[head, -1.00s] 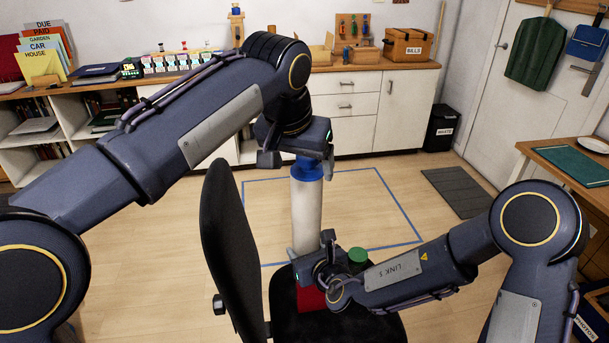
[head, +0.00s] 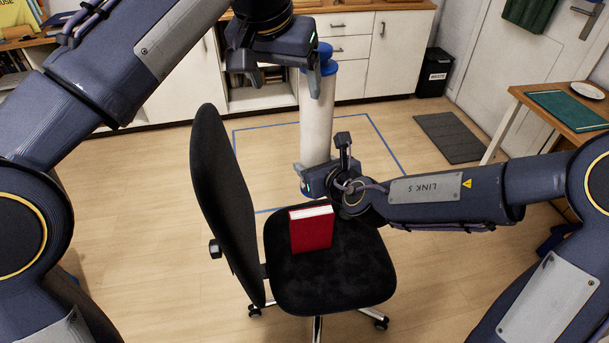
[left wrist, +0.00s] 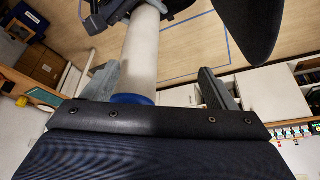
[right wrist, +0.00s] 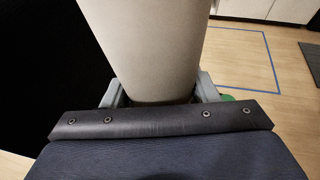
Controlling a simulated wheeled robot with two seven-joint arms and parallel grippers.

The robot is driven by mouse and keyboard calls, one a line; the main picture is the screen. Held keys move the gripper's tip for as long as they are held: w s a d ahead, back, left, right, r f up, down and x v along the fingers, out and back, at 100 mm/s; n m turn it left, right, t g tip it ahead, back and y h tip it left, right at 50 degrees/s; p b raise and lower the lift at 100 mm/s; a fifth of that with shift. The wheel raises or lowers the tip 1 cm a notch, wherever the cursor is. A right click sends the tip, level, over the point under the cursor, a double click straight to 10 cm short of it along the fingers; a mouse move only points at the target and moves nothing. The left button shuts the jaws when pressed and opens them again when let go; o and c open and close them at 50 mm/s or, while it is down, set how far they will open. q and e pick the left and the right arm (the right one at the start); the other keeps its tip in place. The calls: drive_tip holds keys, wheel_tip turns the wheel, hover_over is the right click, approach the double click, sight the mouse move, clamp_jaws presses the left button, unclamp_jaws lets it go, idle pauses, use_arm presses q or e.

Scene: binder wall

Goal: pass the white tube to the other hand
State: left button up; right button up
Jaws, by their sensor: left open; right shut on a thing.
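The white tube (head: 317,115) stands roughly upright in the head view, with a blue cap (head: 325,58) at its top. My right gripper (head: 323,160) is shut on the tube's lower part, and the tube fills the space between its fingers in the right wrist view (right wrist: 155,50). My left gripper (head: 281,82) is open near the capped end. One of its fingers overlaps the tube in the head view. In the left wrist view the blue cap (left wrist: 130,99) lies close to the left finger, with a wide gap to the right finger.
A black office chair (head: 335,275) is below the grippers, with a red book (head: 311,229) upright on its seat. A counter with white cabinets (head: 350,70) is behind. A side table (head: 535,105) stands at the right. Open floor lies around the blue tape outline.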

sight(301, 133)
drive_tip(key=shift+d+r, duration=0.25)
drive_tip(key=shift+r, duration=0.4)
use_arm(q)
drive_tip(key=w+f+m, duration=0.1)
drive_tip(key=f, duration=0.2)
drive_tip(key=w+d+f+m+g, duration=0.1)
drive_tip(key=w+f+m, duration=0.1)
drive_tip(key=f, duration=0.2)
drive_tip(key=w+f+m+g, duration=0.1)
drive_tip(key=f+m, duration=0.1)
drive_tip(key=f, duration=0.1)
drive_tip(key=shift+w+d+f+h, duration=0.2)
drive_tip(key=shift+w+d+h, duration=0.2)
use_arm(e)
drive_tip(key=a+f+m+h, duration=0.4)
drive_tip(key=f+m+h, duration=0.1)
drive_tip(key=f, duration=0.5)
drive_tip(key=shift+a+m+t+h, duration=0.15)
drive_tip(key=shift+m+t+h, duration=0.2)
drive_tip(key=shift+h, duration=0.35)
